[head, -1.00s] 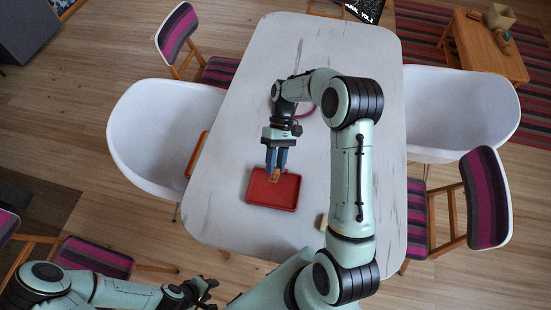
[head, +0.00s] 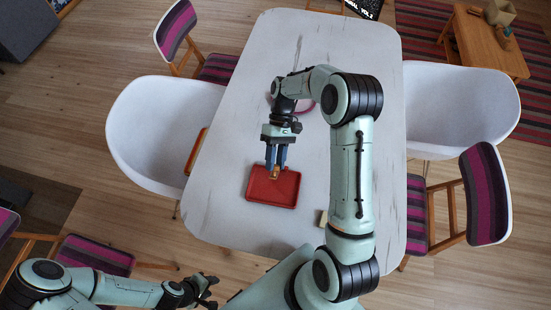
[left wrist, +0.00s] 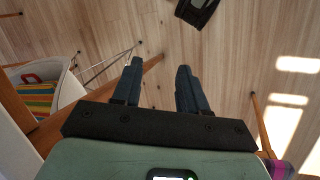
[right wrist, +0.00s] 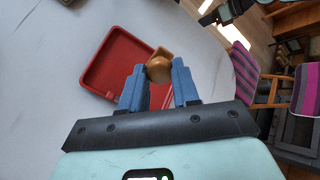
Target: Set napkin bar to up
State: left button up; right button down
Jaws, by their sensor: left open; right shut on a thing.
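A shallow red tray (head: 284,200), apparently the napkin holder, lies on the white table. It also shows in the right wrist view (right wrist: 97,72). A small orange-brown wooden piece (right wrist: 158,68), which looks like the end of the napkin bar, stands at the tray's far edge. My right gripper (right wrist: 158,76) is shut on it, one blue finger on each side. In the head view the right gripper (head: 276,167) is over that edge. The bar's rest and its joint to the tray are hidden. My left gripper (head: 209,291) is open and empty, low beside the table.
The white table (head: 225,205) is mostly clear around the tray. A small pale yellowish block (head: 323,218) lies beside my right arm. A pink ring-like thing (head: 306,108) is partly hidden behind that arm. White chairs (head: 140,130) flank the table.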

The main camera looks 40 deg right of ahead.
aim_at(276, 168)
pick_arm(q)
jog(key=c, duration=0.6)
jog(key=w+d+r+m, duration=0.2)
jog(key=m, duration=0.1)
jog(key=w+d+r+m+g, duration=0.1)
jog(key=w+d+r+m, duration=0.1)
jog(key=r, duration=0.1)
jog(key=shift+w+m, duration=0.15)
jog(key=shift+m, duration=0.25)
grip_shut()
jog(key=w+d+r+m+y, duration=0.35)
jog(key=w+r+m, duration=0.3)
jog(key=r, duration=0.35)
jog(key=s+d+r+m+t+h, duration=0.1)
jog(key=s+d+r+m+t, duration=0.4)
jog(key=d+r, duration=0.55)
jog(key=s+d+r+m+t+h, duration=0.1)
jog(key=s+d+r+m, duration=0.45)
jog(key=d, duration=0.85)
jog(key=w+d+f, duration=0.3)
jog(key=w+f, duration=0.2)
jog(key=w, duration=0.4)
jog(key=shift+f+m, duration=0.35)
jog(key=shift+m, duration=0.05)
